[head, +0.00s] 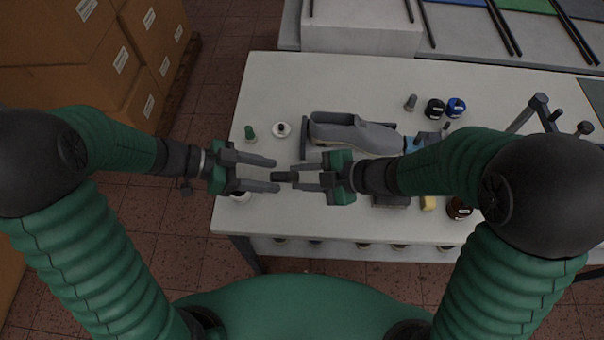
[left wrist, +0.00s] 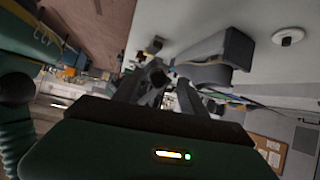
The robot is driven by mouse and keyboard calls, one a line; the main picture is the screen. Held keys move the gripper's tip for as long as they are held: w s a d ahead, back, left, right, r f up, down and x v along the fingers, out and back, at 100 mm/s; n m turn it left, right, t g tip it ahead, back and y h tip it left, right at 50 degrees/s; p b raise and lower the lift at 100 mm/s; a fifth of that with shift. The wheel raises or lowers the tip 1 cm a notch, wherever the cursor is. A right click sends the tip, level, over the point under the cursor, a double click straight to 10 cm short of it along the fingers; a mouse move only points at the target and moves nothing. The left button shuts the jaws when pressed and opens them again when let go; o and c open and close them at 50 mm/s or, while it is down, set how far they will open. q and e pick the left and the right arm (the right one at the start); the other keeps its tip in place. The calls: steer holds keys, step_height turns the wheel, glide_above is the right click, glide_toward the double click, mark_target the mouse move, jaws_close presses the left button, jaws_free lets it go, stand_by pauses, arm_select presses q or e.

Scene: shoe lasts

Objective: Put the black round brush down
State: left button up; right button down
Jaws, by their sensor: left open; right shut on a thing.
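The black round brush (head: 284,177) is held in my right gripper (head: 298,178), which is shut on it above the front of the white table (head: 310,222). The brush's dark end points left, toward my left gripper (head: 276,175). My left gripper is open, its two fingers on either side of the brush's end, with a gap visible to each finger. In the left wrist view a dark round end, apparently the brush (left wrist: 157,77), shows between the left fingers. The part of the brush inside the right gripper is hidden.
A grey shoe last (head: 355,132) lies behind the grippers. Black (head: 435,109) and blue (head: 456,107) jars stand back right. A brown jar (head: 459,208) and yellow block (head: 428,203) are front right.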

arm_select(q)
steer(key=v, duration=1)
steer(key=w+a+n+t+y, duration=0.2)
steer(key=w+n+t+y, duration=0.2)
steer(key=w, duration=0.3)
steer(key=w+a+n+t+y, duration=0.25)
steer(key=w+t+y, duration=0.2)
steer(key=w, duration=0.35)
arm_select(e)
steer(key=w+d+f+m+t+h, duration=0.1)
steer(key=w+d+m+t+h, duration=0.4)
steer(key=w+d+m, duration=0.35)
arm_select(q)
steer(key=s+d+f+n+g+y, duration=0.1)
steer(key=s+f+n+g, duration=0.3)
steer(key=s, duration=0.5)
steer(key=s+d+f+n+g+y, duration=0.2)
steer(key=s+f+n+g, duration=0.2)
steer(key=s+f, duration=0.3)
steer(key=s, duration=0.3)
steer(key=shift+d, duration=0.15)
arm_select(e)
steer(key=d+f+m+t+h, duration=0.2)
steer(key=d+m+h, duration=0.3)
steer(key=d, duration=0.8)
steer(key=shift+w+d+f+m, duration=0.3)
steer(key=shift+w+f+m, duration=0.05)
steer(key=shift+f, duration=0.35)
